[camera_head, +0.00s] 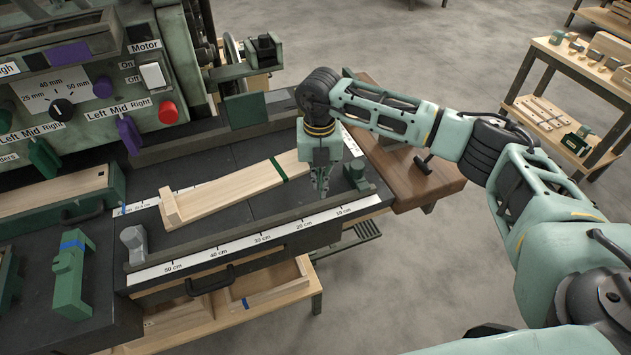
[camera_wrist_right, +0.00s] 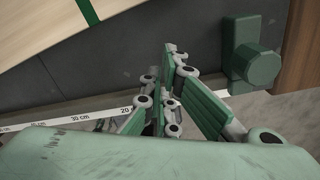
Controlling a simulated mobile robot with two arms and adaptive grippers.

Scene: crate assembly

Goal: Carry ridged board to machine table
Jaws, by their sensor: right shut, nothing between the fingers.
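The ridged board (camera_head: 225,194) is a pale wooden plank with a raised block at its left end and a green stripe across it near the right end. It lies on the dark machine table (camera_head: 232,227), at an angle behind the front rail. My right gripper (camera_head: 320,190) points down just beyond the board's right end, shut and empty. My right arm hides part of that end. In the right wrist view the board (camera_wrist_right: 45,28) is at the upper left, apart from the fingers (camera_wrist_right: 168,105). My left gripper is not in view.
A green stop block (camera_head: 356,175) stands right of my gripper and also shows in the right wrist view (camera_wrist_right: 252,62). A grey clamp (camera_head: 133,241) stands at the front left. The control panel (camera_head: 85,85) rises behind. A brown side table (camera_head: 410,178) stands to the right.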

